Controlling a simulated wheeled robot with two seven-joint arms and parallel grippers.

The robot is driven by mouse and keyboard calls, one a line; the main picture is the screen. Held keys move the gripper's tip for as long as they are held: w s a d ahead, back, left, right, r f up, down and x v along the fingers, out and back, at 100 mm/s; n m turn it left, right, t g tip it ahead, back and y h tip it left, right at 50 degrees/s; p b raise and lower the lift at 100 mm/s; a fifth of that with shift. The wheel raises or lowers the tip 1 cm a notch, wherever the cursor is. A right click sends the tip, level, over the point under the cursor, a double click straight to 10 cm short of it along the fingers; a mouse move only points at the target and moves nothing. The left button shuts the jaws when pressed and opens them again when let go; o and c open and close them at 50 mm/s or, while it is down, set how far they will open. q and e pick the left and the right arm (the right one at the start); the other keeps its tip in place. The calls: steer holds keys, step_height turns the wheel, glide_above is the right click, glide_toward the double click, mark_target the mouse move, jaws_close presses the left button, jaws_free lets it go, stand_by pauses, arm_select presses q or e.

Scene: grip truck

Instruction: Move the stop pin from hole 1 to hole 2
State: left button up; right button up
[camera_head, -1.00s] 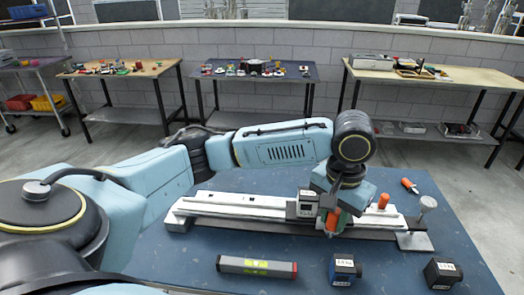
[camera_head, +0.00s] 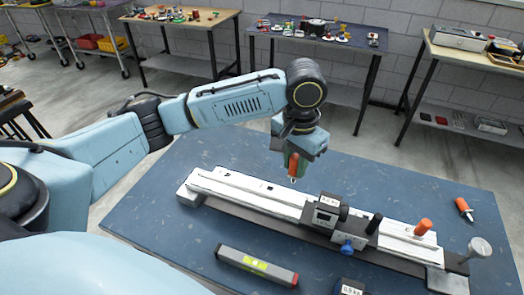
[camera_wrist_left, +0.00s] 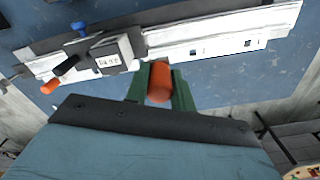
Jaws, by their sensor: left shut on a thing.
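My left gripper (camera_head: 292,170) is shut on an orange-handled stop pin (camera_head: 293,163), which hangs tip down. It is above the rear edge of the white rail (camera_head: 240,185), left of the carriage, and the tip seems clear of the rail. In the left wrist view the orange pin (camera_wrist_left: 160,84) is between the green fingers, with the rail (camera_wrist_left: 215,38) beyond. Square holes (camera_wrist_left: 195,52) show in the rail there; I cannot tell their numbers. A dark carriage (camera_head: 328,211) with a label sits on the rail. My right gripper is not in view.
Another orange knob (camera_head: 423,227) stands on the rail's right part, near a silver round-topped post (camera_head: 479,248). An orange-handled tool (camera_head: 464,208) lies on the blue table (camera_head: 180,240). A level (camera_head: 257,266) and a dark block (camera_head: 350,287) lie in front.

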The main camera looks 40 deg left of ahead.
arm_select(q)
steer(key=m+p, duration=0.1)
steer(key=w+m+p, duration=0.1)
steer(key=m, duration=0.1)
steer(key=shift+w+a+f, duration=0.15)
steer(key=shift+w+a, duration=0.05)
steer(key=shift+a, duration=0.2)
arm_select(e)
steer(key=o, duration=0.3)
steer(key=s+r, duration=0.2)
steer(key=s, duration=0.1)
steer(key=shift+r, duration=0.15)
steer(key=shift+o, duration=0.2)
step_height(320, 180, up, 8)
steer(key=p, duration=0.8)
arm_select(q)
steer(key=w+a+f+m+b, duration=0.1)
steer(key=a+f+m+b, duration=0.3)
steer(key=f+m, duration=0.3)
steer(key=w+a+f+m+b, duration=0.1)
steer(key=a+f+m+b, duration=0.2)
steer(key=f+m, duration=0.4)
steer(key=shift+a+f+m+b, duration=0.4)
steer(key=shift+m+b, duration=0.15)
steer(key=shift+m, duration=0.25)
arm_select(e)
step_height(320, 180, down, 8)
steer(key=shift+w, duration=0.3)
arm_select(q)
steer(key=shift+w, duration=0.1)
